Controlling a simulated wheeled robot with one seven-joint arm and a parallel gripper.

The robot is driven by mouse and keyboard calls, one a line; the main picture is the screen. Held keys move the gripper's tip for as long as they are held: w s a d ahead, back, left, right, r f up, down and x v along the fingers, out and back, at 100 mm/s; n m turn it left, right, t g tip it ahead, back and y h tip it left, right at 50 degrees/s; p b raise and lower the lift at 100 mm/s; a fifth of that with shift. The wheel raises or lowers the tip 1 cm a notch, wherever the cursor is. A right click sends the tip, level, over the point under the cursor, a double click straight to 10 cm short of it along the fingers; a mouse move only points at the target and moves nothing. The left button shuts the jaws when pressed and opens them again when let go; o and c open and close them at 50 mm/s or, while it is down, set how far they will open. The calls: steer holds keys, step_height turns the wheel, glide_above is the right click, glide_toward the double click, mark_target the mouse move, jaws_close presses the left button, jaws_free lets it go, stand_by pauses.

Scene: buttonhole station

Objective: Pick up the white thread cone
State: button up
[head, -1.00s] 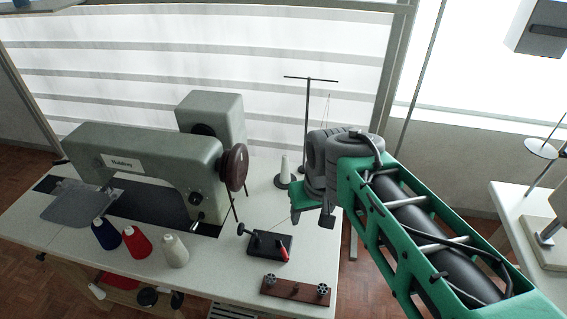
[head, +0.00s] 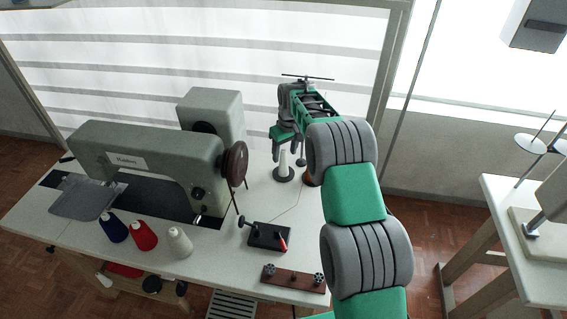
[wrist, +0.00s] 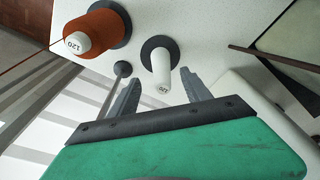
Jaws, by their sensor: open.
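A slim white thread cone (head: 283,163) stands upright on a dark round base at the back right of the table. My gripper (head: 286,154) is over the white cone, fingers down. In the wrist view my open gripper (wrist: 163,84) has one finger on each side of the cone's top, with nothing gripped. Whether a finger touches it cannot be told. A cream cone (head: 179,243) also stands at the front, beside the red one.
An orange cone (wrist: 97,35) stands close beside the white one; a thin post (wrist: 118,75) is near one finger. The sewing machine (head: 150,155) fills the table's left. Blue (head: 112,229) and red (head: 142,236) cones, a tension block (head: 268,237) and a brown rack (head: 292,279) are in front.

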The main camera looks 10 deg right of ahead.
mark_target(283, 162)
steer(key=f, duration=0.1)
steer(key=f+p, duration=0.1)
steer(key=f, duration=0.3)
steer(key=shift+w+a+f+p, duration=0.15)
steer(key=shift+w+a+p, duration=0.1)
steer(key=shift+a+p, duration=0.05)
steer(key=shift+c, duration=0.5)
jaws_close()
